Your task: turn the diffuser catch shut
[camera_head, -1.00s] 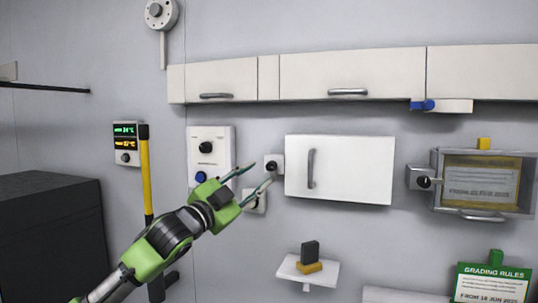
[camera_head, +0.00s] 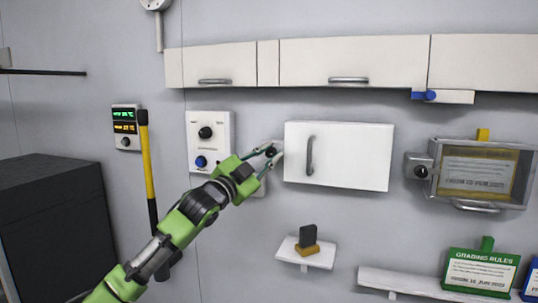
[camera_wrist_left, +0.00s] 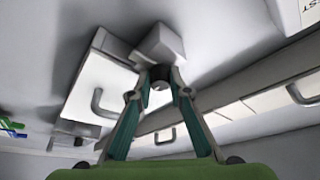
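A small white block with a dark round knob (camera_wrist_left: 160,76), which I take for the catch, sits on the wall at the left edge of a white box-like door with a grey handle (camera_head: 350,157). My left gripper (camera_head: 272,152) reaches up to it from the lower left. In the left wrist view, the fingertips of my left gripper (camera_wrist_left: 160,85) are on both sides of the knob and look closed in on it. The fingers hide much of the block in the head view, and the knob's turn angle cannot be read. My right gripper is not in view.
A white panel with two knobs (camera_head: 209,125) is left of my gripper. A glass-fronted case (camera_head: 481,205) with its own dark-knobbed block (camera_head: 418,170) is at right. White cupboards (camera_head: 350,62) run above, a small shelf (camera_head: 288,250) sits below. A yellow-handled bar (camera_head: 149,165) stands left.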

